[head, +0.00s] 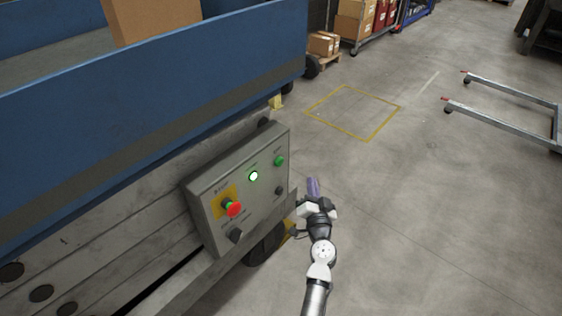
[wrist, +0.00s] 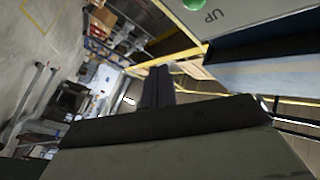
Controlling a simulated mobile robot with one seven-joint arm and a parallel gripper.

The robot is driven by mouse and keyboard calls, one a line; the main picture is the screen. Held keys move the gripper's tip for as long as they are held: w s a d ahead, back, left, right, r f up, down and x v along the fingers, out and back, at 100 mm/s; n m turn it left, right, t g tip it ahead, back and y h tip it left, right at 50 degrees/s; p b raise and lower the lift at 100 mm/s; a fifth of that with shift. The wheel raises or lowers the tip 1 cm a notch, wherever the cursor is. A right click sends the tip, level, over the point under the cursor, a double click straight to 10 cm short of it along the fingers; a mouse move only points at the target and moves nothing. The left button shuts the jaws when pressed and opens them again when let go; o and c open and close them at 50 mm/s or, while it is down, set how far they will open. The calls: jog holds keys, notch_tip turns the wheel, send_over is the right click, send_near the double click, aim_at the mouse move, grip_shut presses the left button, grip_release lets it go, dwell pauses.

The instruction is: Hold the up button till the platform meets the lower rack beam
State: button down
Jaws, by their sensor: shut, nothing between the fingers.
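The grey control panel (head: 212,190) is fixed to the side of the lift. The green up button (head: 280,161) sits at its upper right; in the wrist view it shows at the top edge (wrist: 194,8), beside the letters UP. My gripper (head: 313,186) is shut and empty, just right of the panel and below the button's height in the head view, apart from it. Its fingers point up in the wrist view (wrist: 158,82). The blue-sided platform (head: 150,105) is above the panel. I cannot identify the lower rack beam for certain.
A lit indicator (head: 253,176), a red stop button (head: 235,210) and dark controls share the panel. A cardboard box (head: 150,18) stands on the platform. A yellow floor square (head: 368,138) and a metal cart (head: 510,92) are to the right. Floor beside my arm is clear.

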aim_at(279, 162)
jog(key=w+a+p, duration=0.1)
jog(key=w+a, duration=0.4)
jog(key=a, duration=0.2)
dwell(0.3)
jog(key=shift+w+a, duration=0.2)
dwell(1.8)
jog(key=shift+w+a, duration=0.2)
jog(key=shift+a, duration=0.05)
